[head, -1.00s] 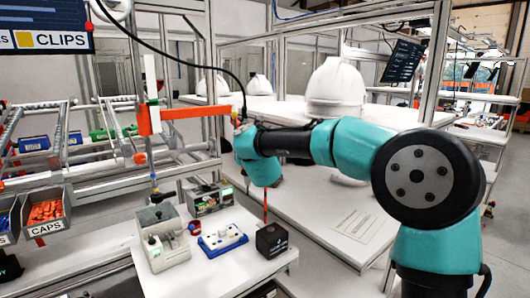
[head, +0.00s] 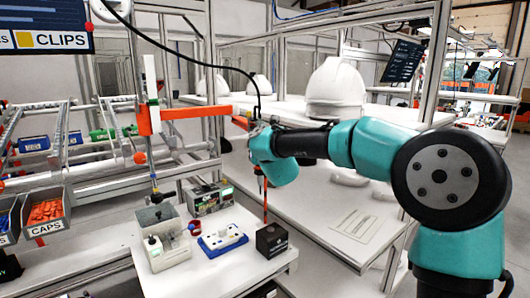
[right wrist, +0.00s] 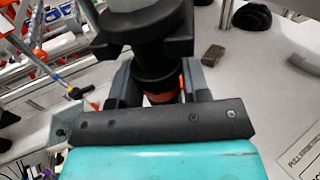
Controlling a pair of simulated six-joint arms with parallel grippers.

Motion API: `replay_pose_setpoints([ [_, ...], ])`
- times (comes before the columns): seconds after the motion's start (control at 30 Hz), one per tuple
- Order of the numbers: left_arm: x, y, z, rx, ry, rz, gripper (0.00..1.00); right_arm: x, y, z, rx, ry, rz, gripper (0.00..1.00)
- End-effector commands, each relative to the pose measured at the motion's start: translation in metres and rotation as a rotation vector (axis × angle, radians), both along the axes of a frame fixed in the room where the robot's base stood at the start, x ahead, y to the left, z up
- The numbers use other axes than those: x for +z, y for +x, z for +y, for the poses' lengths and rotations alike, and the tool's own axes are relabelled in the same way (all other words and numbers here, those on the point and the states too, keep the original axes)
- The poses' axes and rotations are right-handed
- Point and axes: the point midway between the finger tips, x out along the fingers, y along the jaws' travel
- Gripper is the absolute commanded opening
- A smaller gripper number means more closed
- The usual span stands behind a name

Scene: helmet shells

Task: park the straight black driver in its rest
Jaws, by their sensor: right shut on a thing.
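The straight black driver (right wrist: 145,45) is between the jaws of my right gripper (right wrist: 160,88) in the right wrist view, with an orange band showing low on it. In the head view my right gripper (head: 259,168) is above the back right of the small white table, and a black cable (head: 257,95) runs up from it. The arm hides most of the driver there. A black block (head: 272,240) sits below, at the table's right edge, with a thin red rod (head: 265,205) above it. I cannot tell which fixture is the rest. My left gripper is out of view.
A grey box (head: 162,240), a blue-and-white fixture (head: 222,239) and a dark unit with a green light (head: 211,198) crowd the white table. Another tool (head: 155,190) hangs over the grey box. A white helmet shell (head: 336,88) stands behind.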

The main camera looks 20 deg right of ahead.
Motion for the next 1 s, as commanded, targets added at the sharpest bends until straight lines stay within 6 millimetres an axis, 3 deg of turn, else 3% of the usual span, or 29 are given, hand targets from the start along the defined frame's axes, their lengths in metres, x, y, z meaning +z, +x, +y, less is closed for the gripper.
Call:
replay_pose_setpoints([
  [0.8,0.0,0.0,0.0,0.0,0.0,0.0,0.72,-0.001,0.048,-0.038,0.0,0.0,0.001,0.05],
  [1.0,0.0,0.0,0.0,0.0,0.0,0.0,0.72,0.0,0.05,-0.04,0.0,0.0,-0.001,0.05],
])
